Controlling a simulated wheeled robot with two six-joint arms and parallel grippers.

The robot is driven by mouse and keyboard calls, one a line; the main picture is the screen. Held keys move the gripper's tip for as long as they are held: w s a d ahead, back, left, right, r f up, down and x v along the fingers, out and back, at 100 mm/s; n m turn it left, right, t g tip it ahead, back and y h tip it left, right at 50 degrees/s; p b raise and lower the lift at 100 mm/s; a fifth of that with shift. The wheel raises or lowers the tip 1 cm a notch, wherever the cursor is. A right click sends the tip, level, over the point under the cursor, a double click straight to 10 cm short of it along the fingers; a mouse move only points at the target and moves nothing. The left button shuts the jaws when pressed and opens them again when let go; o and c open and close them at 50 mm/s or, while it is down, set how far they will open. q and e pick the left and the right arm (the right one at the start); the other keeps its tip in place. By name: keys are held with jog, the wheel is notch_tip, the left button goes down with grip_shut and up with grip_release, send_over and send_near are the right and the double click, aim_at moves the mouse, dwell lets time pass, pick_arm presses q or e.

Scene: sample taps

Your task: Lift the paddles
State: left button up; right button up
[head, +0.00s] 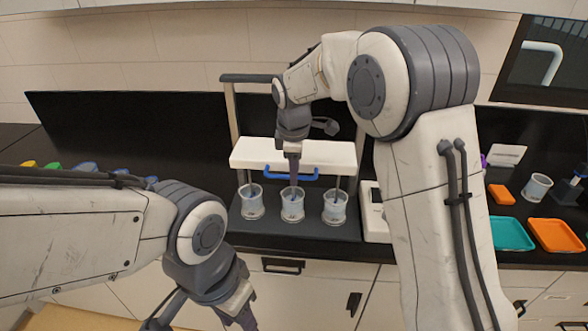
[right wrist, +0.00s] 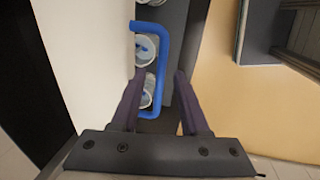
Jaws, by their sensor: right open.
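The stirrer stand has a white crossbar (head: 250,153) with a blue handle (head: 308,177) on its front. Thin paddle shafts (head: 336,184) run down from it into three clear beakers (head: 335,209) in a row; the paddles' lower ends are hard to make out. My right gripper (head: 293,178) points down in front of the crossbar at the handle. In the right wrist view its open fingers (right wrist: 158,78) lie either side of the blue handle (right wrist: 164,62); I cannot tell whether they touch it. My left gripper (head: 241,310) hangs low at the front, its jaw opening unclear.
A white box with a display (head: 375,223) stands right of the stand. Farther right are a teal tray (head: 512,234), an orange tray (head: 555,236) and a cup (head: 537,187). Cabinet drawers lie below the dark counter. My left forearm covers the counter's left part.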

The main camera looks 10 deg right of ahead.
grip_shut()
dwell(1.3)
